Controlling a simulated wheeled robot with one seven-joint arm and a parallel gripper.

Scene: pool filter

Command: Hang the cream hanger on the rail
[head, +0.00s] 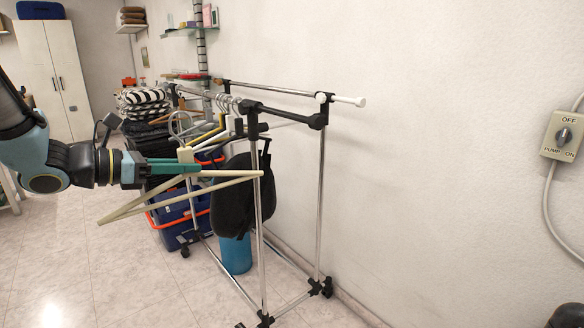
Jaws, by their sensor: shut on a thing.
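The cream hanger (226,186) is in the head view, left of centre, its long bar sloping down to the left. My gripper (188,168) comes in from the left and is shut on it near its neck, with teal fingers. The hanger's hook rises above the fingers, close to other hangers. I cannot tell whether it touches the rail. The rail (198,93) is a chrome bar on the near side of a clothes rack, ending at a black joint. The hanger's right end overlaps the rack's near upright in the picture.
Several other hangers (222,103) hang on the rail, and a black bag (236,196) hangs below. A second rail (275,89) runs behind, by the wall. A blue crate (178,222) and striped textiles (143,97) stand behind. The floor at the front left is clear.

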